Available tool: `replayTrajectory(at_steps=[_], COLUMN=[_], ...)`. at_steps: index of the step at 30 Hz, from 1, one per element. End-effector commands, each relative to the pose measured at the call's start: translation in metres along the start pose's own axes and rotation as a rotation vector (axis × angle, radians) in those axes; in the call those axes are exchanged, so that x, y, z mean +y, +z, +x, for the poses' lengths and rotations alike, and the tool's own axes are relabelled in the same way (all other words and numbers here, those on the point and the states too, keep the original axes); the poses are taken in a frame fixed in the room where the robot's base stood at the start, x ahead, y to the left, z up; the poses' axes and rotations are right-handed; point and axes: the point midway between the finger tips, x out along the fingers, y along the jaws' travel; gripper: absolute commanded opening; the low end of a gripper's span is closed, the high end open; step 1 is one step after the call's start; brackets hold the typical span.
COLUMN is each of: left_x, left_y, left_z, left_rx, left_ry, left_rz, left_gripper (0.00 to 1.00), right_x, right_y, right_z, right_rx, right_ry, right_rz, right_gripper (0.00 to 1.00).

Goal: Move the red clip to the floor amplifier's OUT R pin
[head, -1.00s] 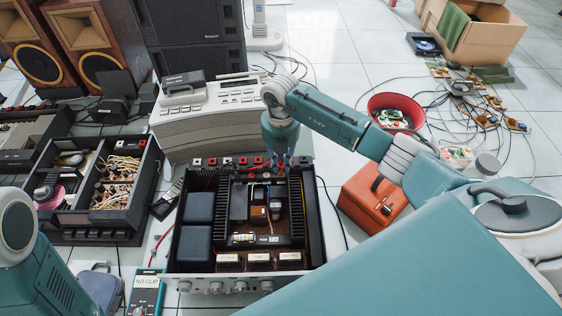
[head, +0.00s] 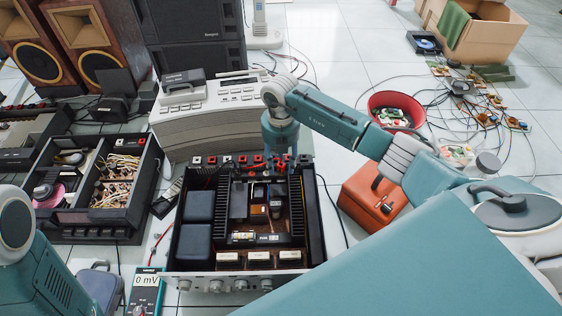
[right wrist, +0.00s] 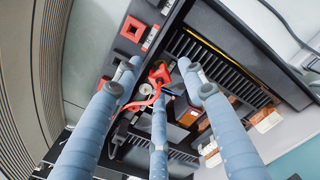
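The floor amplifier (head: 318,222) is an open black chassis with a row of red and white terminals (head: 228,160) along its back edge. My right gripper (head: 281,160) points down at the right part of that edge. In the right wrist view the red clip (right wrist: 160,73) with its red lead sits between my three fingertips. The fingers stand apart around it, with visible gaps on the left and right. The clip's lower end and the pin under it are hidden, and I cannot read the pin labels. The meter (head: 146,284) reads "0 mV". My left gripper is out of view.
A grey hifi unit (head: 205,122) stands close behind the amplifier. Another open chassis (head: 148,185) lies to the left, an orange case (head: 372,197) and a red bowl (head: 398,103) to the right. Loose cables cover the floor at the upper right.

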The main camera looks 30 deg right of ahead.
Motion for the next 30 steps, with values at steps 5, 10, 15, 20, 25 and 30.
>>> replayTrajectory(at_steps=[5, 10, 15, 20, 25, 30], left_x=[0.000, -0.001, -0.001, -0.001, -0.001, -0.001], left_y=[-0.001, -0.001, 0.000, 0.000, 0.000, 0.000], left_z=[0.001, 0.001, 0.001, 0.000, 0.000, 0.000], left_rx=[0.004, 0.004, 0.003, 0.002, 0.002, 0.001], left_ry=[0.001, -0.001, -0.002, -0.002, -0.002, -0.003], left_rz=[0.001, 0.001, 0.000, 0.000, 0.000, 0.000], left_gripper=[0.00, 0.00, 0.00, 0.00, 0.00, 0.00], right_x=[0.000, 0.001, 0.001, 0.001, 0.001, 0.000], right_y=[0.000, 0.001, 0.001, 0.001, 0.001, 0.000], right_z=[0.000, -0.011, -0.043, -0.078, -0.106, -0.118], right_rx=[0.000, -0.001, -0.003, -0.002, -0.002, 0.000], right_ry=[0.000, 0.003, 0.005, 0.004, 0.002, 0.000], right_rz=[0.000, 0.000, -0.001, -0.001, 0.001, -0.001], right_gripper=[0.41, 0.41, 0.41, 0.41, 0.41, 0.41])
